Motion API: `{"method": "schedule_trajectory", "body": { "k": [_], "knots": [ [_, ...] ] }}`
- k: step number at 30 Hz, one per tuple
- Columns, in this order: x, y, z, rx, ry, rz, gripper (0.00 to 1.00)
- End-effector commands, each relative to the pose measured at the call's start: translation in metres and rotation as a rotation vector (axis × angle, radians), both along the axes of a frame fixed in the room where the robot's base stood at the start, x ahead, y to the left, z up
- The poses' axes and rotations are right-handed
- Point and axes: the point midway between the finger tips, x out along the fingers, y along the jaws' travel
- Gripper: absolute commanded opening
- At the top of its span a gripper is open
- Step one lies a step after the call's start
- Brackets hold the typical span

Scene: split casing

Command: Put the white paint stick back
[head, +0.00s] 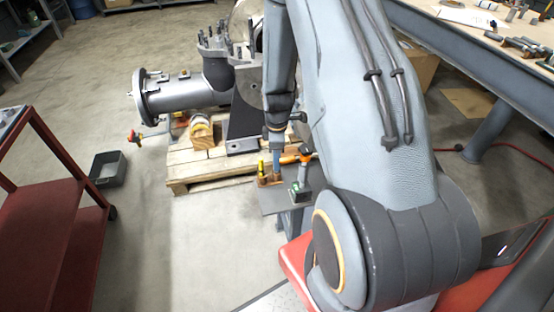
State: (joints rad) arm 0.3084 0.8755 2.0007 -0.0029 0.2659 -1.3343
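My arm fills the middle and right of the head view, and its dark wrist hangs down to my gripper (275,140). The gripper is small here, and its fingers cannot be made out clearly. It is just above a small wooden holder (270,182) on a grey shelf (272,203). A yellow stick (261,168) stands upright in the holder, with a blue upright piece (277,164) beside it, under the gripper. I cannot make out the white paint stick for certain. A small pale patch shows right of the wrist, but I cannot tell what it is.
An orange-handled tool (297,157) and a green-and-white item (299,189) are right of the holder. A flanged grey casing (190,93) rests on a wooden pallet (200,172) behind. A red cart (62,215) and grey bin (107,168) stand left; a workbench (470,50) is right.

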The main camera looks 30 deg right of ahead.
Motion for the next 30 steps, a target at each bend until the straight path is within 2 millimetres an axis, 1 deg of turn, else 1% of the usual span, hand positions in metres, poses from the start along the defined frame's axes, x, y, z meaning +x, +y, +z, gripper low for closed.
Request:
{"method": "schedule_trajectory", "body": {
  "k": [1,2,10,14,17,20,30],
  "knots": [
    [0.0,0.0,0.0,0.0,0.0,0.0,0.29],
    [0.0,0.0,0.0,0.0,0.0,0.0,0.33],
    [0.0,0.0,0.001,0.0,0.0,0.0,0.33],
    [0.001,0.0,0.006,-0.001,-0.003,0.0,0.33],
    [0.002,-0.001,0.016,-0.001,-0.004,0.0,0.33],
    [0.002,-0.001,0.031,-0.002,-0.005,0.0,0.33],
    [0.002,0.0,0.091,-0.001,-0.004,0.0,0.33]
  ]
}}
